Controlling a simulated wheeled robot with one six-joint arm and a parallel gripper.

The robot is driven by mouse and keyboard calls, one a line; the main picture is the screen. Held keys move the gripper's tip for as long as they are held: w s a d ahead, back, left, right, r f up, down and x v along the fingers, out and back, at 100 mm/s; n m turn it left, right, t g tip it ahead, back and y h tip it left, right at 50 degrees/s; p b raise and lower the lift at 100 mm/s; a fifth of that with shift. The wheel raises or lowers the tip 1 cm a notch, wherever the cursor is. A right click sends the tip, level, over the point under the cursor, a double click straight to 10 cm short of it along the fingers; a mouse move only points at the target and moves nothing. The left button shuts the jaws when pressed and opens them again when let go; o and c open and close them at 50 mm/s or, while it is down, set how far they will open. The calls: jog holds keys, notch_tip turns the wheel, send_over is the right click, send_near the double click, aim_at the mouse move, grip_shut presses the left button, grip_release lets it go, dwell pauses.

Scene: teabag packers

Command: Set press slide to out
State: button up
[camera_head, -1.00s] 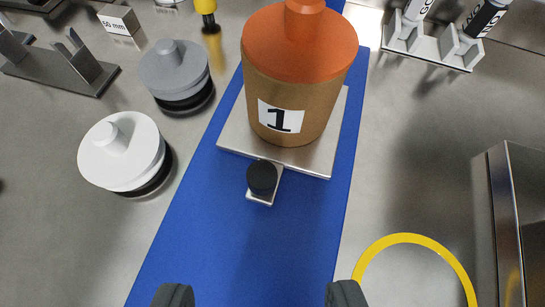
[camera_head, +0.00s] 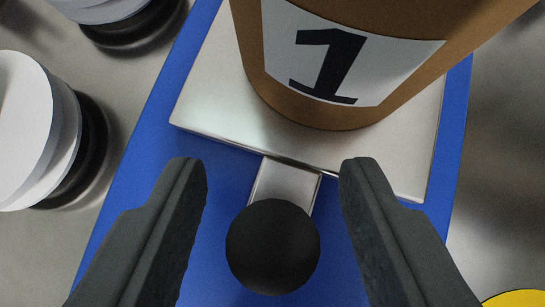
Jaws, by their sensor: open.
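The press slide is a flat metal plate (camera_head: 215,105) on a blue strip (camera_head: 205,170). A short metal tab (camera_head: 284,185) sticks out of its near edge and carries a round black knob (camera_head: 272,247). A brown canister labelled 1 (camera_head: 330,70) stands on the plate; its top is out of view. My gripper (camera_head: 272,180) is open, with one dark finger on each side of the tab and knob. Gaps show between the fingers and the knob. I cannot tell the exact height of the fingertips over the strip.
White round-topped pieces on black bases (camera_head: 40,130) stand on the metal table at the left, beside the blue strip. Part of a yellow ring (camera_head: 515,298) shows at the lower right. The table right of the strip is bare near the plate.

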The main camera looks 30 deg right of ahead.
grip_shut()
jog(key=s+a, duration=0.6)
jog(key=a, duration=0.1)
jog(key=s+a, duration=0.2)
jog(key=a, duration=0.1)
jog(key=shift+s+a, duration=0.2)
jog(key=shift+s, duration=0.2)
jog(key=shift+s+a, duration=0.2)
grip_release()
jog(key=shift+s+a, duration=0.1)
jog(key=shift+a, duration=0.05)
jog(key=shift+r, duration=0.1)
